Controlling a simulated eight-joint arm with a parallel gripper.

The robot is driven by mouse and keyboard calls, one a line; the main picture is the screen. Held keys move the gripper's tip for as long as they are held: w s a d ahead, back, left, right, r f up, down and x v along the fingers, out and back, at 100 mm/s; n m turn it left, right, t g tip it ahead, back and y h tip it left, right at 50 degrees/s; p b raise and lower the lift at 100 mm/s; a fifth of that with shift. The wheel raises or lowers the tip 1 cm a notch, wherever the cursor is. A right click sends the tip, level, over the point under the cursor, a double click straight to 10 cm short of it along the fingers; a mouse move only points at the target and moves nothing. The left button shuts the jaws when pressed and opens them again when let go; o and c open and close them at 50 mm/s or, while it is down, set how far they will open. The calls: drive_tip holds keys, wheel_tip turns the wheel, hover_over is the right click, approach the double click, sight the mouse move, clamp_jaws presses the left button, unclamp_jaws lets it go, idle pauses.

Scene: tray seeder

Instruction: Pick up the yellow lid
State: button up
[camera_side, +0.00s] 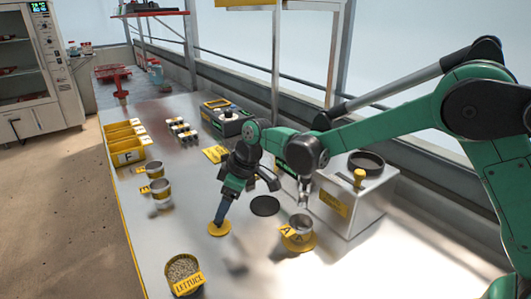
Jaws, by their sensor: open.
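A flat round yellow disc, which looks like the yellow lid (219,231), lies on the metal bench in front of the middle. Whether the fingertips touch the lid cannot be told from this side. My gripper is open, and nothing shows held in it. Part of the lid is hidden behind the fingers.
A metal cup marked A (300,226) stands on another yellow disc to the right, near a dark round disc (265,206). A lettuce seed pot (184,269) stands in front. Small cups (161,190), yellow bins (127,150) and a metal box (352,205) stand around.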

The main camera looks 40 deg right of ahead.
sight(219, 224)
drive_tip(key=shift+x, duration=2.75)
clamp_jaws()
